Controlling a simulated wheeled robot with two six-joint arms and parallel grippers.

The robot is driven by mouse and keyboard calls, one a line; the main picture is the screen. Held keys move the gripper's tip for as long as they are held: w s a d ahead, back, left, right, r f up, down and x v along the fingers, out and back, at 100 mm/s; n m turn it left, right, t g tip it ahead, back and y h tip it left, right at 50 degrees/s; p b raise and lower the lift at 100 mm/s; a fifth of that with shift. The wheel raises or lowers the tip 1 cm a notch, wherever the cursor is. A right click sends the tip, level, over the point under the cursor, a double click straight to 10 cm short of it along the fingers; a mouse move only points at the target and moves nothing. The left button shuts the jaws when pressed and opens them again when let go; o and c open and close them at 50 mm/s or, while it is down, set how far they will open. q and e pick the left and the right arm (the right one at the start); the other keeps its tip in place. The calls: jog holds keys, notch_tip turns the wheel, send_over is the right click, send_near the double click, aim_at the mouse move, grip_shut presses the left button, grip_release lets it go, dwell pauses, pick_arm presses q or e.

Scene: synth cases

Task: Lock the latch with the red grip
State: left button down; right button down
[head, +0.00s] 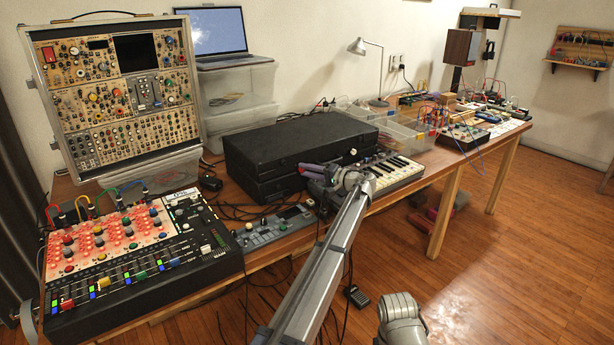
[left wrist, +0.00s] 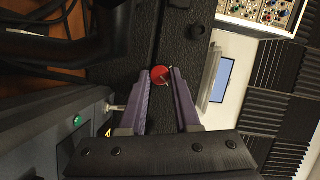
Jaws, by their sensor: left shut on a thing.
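Two black cases (head: 290,135) lie stacked on the table in the head view. My left gripper (head: 305,170), with purple fingers, is at their front face. In the left wrist view, the gripper (left wrist: 161,80) is shut on the round red grip (left wrist: 160,76) of a latch on the black case (left wrist: 130,45). A thin metal piece crosses the red grip. The fingers hide the grip in the head view, and I cannot tell whether the latch is locked. A pale latch knob (head: 352,152) shows further right on the case front. My right gripper is out of view.
A small keyboard (head: 395,175) stands close to the right of my left gripper. A grey device (head: 275,228) and a mixer (head: 140,255) stand to the left. Cables lie around the table's front edge. Clear bins (head: 400,132) stand behind the keyboard.

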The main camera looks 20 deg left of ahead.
pick_arm(q)
jog(key=shift+f+m+y+b, duration=0.15)
jog(key=shift+m+y+b, duration=0.15)
jog(key=shift+m+b, duration=0.3)
jog(key=shift+m, duration=0.3)
jog(key=c, duration=0.6)
grip_release()
jog(key=shift+d, duration=0.1)
jog(key=v, duration=0.7)
jog(key=shift+s+d, duration=0.1)
jog(key=shift+d, duration=0.25)
